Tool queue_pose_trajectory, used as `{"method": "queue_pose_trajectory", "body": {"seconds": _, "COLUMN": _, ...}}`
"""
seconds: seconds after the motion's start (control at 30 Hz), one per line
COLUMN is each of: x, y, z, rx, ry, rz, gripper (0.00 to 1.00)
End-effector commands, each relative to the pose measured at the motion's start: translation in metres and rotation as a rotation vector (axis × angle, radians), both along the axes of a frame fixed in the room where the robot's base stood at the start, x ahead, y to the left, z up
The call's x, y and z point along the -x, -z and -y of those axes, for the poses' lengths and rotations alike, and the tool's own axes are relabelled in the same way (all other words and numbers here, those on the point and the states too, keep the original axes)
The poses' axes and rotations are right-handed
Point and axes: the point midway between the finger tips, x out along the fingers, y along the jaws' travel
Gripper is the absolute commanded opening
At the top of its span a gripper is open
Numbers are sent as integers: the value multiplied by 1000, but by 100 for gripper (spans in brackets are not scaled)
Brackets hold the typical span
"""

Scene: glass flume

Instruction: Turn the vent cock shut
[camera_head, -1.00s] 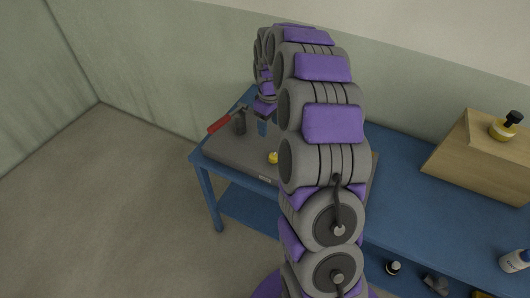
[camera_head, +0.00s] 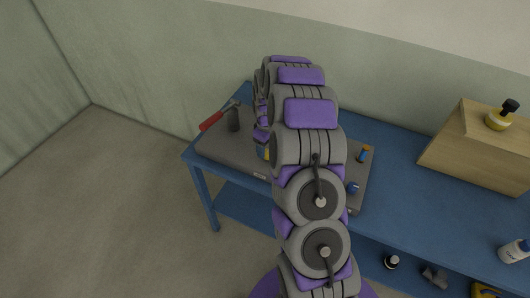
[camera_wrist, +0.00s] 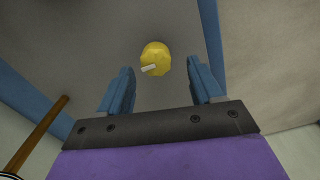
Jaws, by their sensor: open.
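A round yellow knob (camera_wrist: 155,58) with a small white bar mark is on the grey panel (camera_wrist: 95,35) in the wrist view. My gripper (camera_wrist: 161,74) is open, its two blue fingers on either side below the knob, with no visible contact. In the head view my gripper (camera_head: 263,150) is low over the panel and mostly hidden by my arm; only a bit of yellow shows there. A red lever (camera_head: 211,121) on a dark grey fitting (camera_head: 233,120) stands at the panel's back left. I cannot tell which part is the vent cock.
The panel lies on a blue table (camera_head: 405,195). Small blue-and-orange fittings (camera_head: 363,154) and a blue knob (camera_head: 352,188) sit at its right. A wooden box (camera_head: 475,150) bearing a yellow bottle and a white bottle (camera_head: 514,251) are farther right. Floor at left is clear.

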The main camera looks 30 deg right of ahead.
Motion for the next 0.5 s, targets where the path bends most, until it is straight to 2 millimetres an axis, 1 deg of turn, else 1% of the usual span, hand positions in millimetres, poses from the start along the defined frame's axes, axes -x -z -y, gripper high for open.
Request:
{"method": "queue_pose_trajectory", "body": {"seconds": 0.03, "x": 1, "y": 9, "z": 2, "rx": -2, "ry": 2, "rz": -1, "gripper": 65}}
{"method": "queue_pose_trajectory", "body": {"seconds": 0.2, "x": 0, "y": 23, "z": -4, "rx": 5, "ry": 2, "rz": 4, "gripper": 65}}
{"method": "queue_pose_trajectory", "body": {"seconds": 0.4, "x": 0, "y": 27, "z": -10, "rx": 12, "ry": 0, "rz": 1, "gripper": 65}}
{"method": "queue_pose_trajectory", "body": {"seconds": 0.5, "x": 0, "y": 26, "z": -10, "rx": 11, "ry": 0, "rz": 2, "gripper": 65}}
